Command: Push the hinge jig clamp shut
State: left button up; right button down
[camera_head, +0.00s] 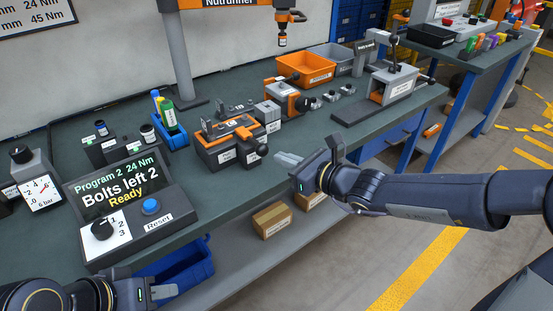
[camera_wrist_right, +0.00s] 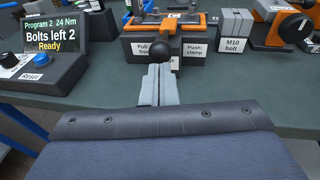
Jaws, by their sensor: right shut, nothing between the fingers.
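The hinge jig (camera_head: 226,150) is a dark box with an orange plate and labels on its front, near the bench's front edge. A black ball knob (camera_head: 262,150) sticks out at its front right. In the right wrist view the knob (camera_wrist_right: 166,54) is between the "Pull: free" and "Push: clamp" labels. My right gripper (camera_head: 288,160) is shut and empty, its pale fingers pointing at the jig. In the wrist view its fingertips (camera_wrist_right: 160,70) are just below the knob; contact cannot be told. My left gripper (camera_head: 163,291) is low at the front left, its opening unclear.
The control panel (camera_head: 130,205) reads "Bolts left 2, Ready" and stands left of the jig. An M10 bolt holder (camera_head: 272,112) and orange bin (camera_head: 305,70) are behind it. A toggle press (camera_head: 388,88) stands right. The bench front between panel and jig is clear.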

aim_at(267, 147)
jog(key=shift+x, duration=1.55)
jog(key=shift+b+x, duration=0.6)
jog(key=shift+x, duration=0.6)
jog(key=shift+w+r, duration=0.25)
jog(key=shift+w, duration=0.1)
jog(key=shift+d+r, duration=0.1)
jog(key=shift+r, duration=0.05)
